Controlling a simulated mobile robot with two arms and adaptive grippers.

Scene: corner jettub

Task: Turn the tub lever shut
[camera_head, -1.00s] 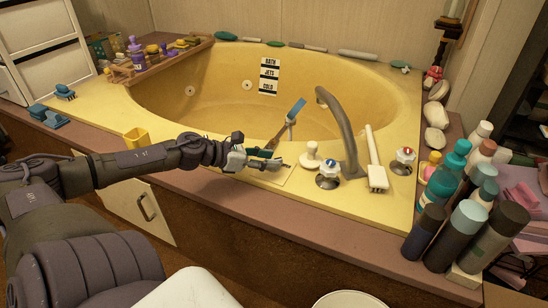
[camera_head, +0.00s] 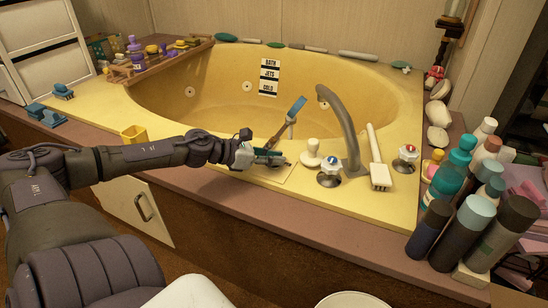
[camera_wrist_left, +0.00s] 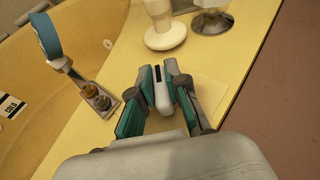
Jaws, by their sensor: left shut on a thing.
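My left gripper (camera_head: 272,157) is low over the front deck of the yellow tub (camera_head: 360,78), left of the faucet. In the left wrist view its green-sided fingers (camera_wrist_left: 164,88) are shut on a small white lever (camera_wrist_left: 161,95) with a dark slot. The lever stands over a pale yellow plate (camera_wrist_left: 205,95) on the deck. In the head view the lever is mostly hidden by the gripper. My right gripper is not in view.
A white stopper-like piece (camera_head: 311,155) is closer. A blue-topped upright piece (camera_head: 297,107) rises just behind. Bottles (camera_head: 470,215) crowd the right edge.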

